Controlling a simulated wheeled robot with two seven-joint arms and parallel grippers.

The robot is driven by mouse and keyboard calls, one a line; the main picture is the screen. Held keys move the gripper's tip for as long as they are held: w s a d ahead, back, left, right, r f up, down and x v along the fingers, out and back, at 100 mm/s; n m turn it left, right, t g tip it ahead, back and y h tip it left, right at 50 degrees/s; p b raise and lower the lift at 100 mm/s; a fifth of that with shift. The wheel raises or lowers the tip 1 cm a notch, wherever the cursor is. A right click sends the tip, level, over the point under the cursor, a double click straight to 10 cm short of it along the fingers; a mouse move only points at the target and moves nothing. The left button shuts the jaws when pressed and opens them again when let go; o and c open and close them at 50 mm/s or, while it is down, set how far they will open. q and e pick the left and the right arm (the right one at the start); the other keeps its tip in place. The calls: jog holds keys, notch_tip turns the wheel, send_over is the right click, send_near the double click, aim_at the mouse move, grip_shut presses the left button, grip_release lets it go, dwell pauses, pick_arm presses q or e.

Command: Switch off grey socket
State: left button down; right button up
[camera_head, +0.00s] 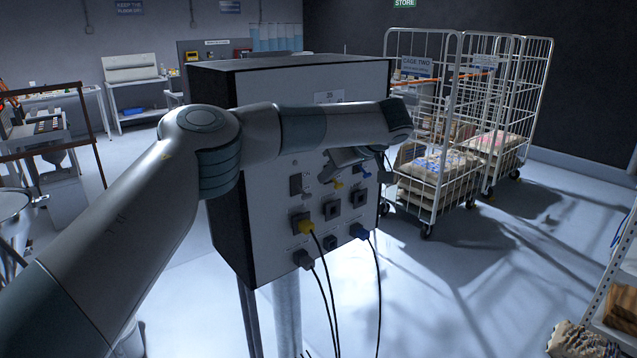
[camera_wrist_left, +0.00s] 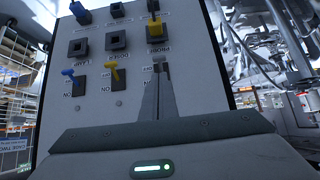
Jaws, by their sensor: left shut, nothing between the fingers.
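A light panel (camera_head: 270,235) on a dark box carries sockets, plugs and small switches. The grey switch (camera_head: 296,184) is at the left of the switch row in the head view. The yellow switch (camera_head: 338,184) is in the middle and the blue switch (camera_head: 366,173) at the right. My left gripper (camera_head: 332,167) is in front of the panel, shut and empty. In the left wrist view its fingertips (camera_wrist_left: 161,68) are close to the grey switch (camera_wrist_left: 158,58) and partly cover it. I cannot tell whether they touch. My right gripper is out of view.
A yellow plug (camera_head: 306,227), a grey plug (camera_head: 303,260) and a blue plug (camera_head: 358,231) sit in the panel, with black cables hanging down. Cage trolleys (camera_head: 440,150) with sacks stand behind at the right. The floor between is clear.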

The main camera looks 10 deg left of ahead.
pick_arm(q)
jog(key=s+d, duration=0.1)
jog(key=s+d+r+b, duration=0.1)
jog(key=s+d+r, duration=0.1)
jog(key=d, duration=0.1)
jog(key=shift+s+d+r+b, duration=0.1)
jog(key=shift+r+b, duration=0.15)
jog(key=shift+b, duration=0.15)
